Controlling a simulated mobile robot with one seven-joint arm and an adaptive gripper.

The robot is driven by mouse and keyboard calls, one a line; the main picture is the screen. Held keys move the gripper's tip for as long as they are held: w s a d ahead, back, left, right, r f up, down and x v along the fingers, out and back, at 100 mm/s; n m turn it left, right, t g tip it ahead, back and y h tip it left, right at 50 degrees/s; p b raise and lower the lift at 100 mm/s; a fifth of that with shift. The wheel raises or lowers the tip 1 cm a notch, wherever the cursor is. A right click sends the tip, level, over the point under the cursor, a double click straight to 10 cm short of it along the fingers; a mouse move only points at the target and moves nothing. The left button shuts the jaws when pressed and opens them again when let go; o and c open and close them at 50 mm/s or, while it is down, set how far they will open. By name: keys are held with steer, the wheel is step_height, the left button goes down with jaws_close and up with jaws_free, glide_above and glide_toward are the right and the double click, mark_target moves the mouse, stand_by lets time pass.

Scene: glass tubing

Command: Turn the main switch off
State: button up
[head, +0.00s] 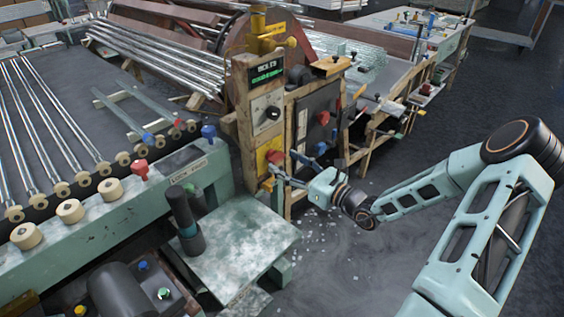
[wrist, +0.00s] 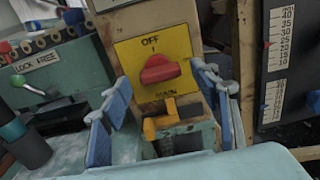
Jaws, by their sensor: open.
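The main switch is a red rotary knob (wrist: 160,69) on a yellow plate (wrist: 181,47) marked OFF at the top and MAIN below. Its red handle lies roughly sideways, slightly tilted, not lined up with the OFF mark. My gripper (head: 274,178) is just in front of and slightly below the plate. In the wrist view its blue fingers (wrist: 165,100) stand apart on both sides of the knob, with nothing between them held.
A yellow lever or bracket (wrist: 160,121) projects below the plate. A green-topped table (head: 235,245) with a dark upright cylinder (head: 185,213) stands at the left. A dark panel with a scale (wrist: 277,50) is at the right. Higher on the post is a black dial (head: 272,113).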

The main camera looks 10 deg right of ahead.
steer(key=shift+x, duration=1.05)
steer(key=shift+c, duration=0.3)
steer(key=c, duration=1.1)
